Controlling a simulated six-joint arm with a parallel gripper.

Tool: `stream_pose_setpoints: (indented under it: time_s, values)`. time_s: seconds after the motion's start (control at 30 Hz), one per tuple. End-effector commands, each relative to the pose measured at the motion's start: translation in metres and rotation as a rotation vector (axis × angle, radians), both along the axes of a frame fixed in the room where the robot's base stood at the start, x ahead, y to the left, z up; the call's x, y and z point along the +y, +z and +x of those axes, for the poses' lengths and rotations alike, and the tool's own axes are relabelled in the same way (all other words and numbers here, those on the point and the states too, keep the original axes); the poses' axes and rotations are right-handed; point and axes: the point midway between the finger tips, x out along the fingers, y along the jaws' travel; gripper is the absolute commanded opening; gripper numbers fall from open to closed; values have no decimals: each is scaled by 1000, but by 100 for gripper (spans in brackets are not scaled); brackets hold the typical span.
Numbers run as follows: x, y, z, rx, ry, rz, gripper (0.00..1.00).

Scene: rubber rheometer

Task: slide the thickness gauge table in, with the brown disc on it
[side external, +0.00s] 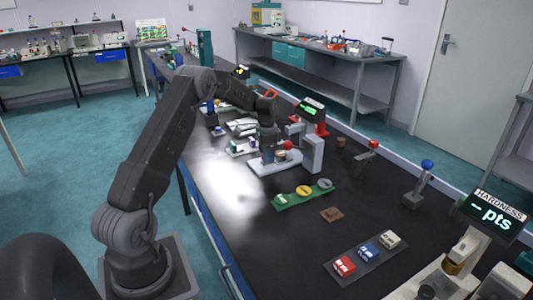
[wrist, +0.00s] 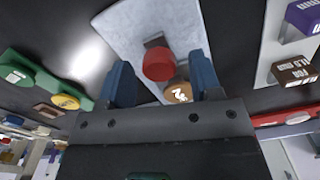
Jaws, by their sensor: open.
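The thickness gauge's pale grey base plate (side external: 262,168) lies mid-bench in the side view; it also shows in the wrist view (wrist: 125,30). A red knob (wrist: 159,64) on a dark mount sits over the plate. The brown disc (wrist: 178,92), with a white mark, is beside the knob and partly hidden by my gripper. Whether it lies on the sliding table cannot be told. My gripper (wrist: 163,80) is open, with the knob between its fingers in the picture and no visible contact. In the side view my gripper (side external: 268,148) is low over the plate.
A light upright block (side external: 313,154) stands at the plate's right end. A green tray (side external: 303,194) with coloured discs lies nearer the camera. A dark tray (side external: 365,262) holds red, blue and whitish blocks. The hardness tester (side external: 485,215) is at the right.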

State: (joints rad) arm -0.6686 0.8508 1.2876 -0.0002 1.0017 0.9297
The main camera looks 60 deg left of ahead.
Motion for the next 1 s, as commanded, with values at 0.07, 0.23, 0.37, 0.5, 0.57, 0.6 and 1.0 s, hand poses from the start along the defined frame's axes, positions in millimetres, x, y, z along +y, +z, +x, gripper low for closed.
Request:
stream_pose_setpoints:
  time_s: [0.07,0.23,0.37,0.5,0.57,0.6,1.0]
  values:
    - [0,0,0,1,0,-1,58]
    - [0,7,0,0,0,0,58]
    - [0,27,0,-1,0,2,58]
    - [0,59,0,-4,0,3,58]
    - [0,73,0,-4,0,3,58]
    - [0,82,0,-3,0,2,58]
    - [0,136,0,0,0,0,58]
